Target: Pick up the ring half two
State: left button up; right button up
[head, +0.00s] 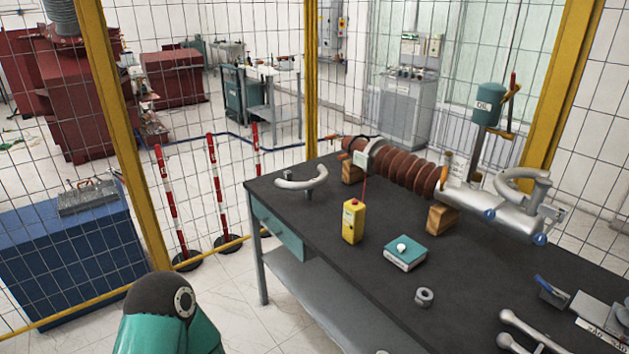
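Two grey curved half-ring pieces are in the head view. One half ring (302,182) is at the far left end of the dark table (330,235), curved, with a small post under it. The other half ring (520,184) is at the right, by the metal end of the bushing (400,172). I cannot tell which is ring half two. Neither of my grippers shows. A teal and dark part of my own arm is at the bottom left, well short of the table.
A yellow box (353,221) with a red top, a teal box (404,253) and a small grey ring (424,297) sit mid-table. Wooden blocks (442,218) support the bushing. Silver rod-like parts (520,330) lie front right. A mesh fence with yellow posts (310,80) stands behind.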

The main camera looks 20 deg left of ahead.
aim_at(324, 174)
jog(key=z, duration=1.15)
jog(key=i, duration=0.15)
jog(key=u, duration=2.95)
jog(key=i, duration=2.9)
jog(key=z, duration=1.95)
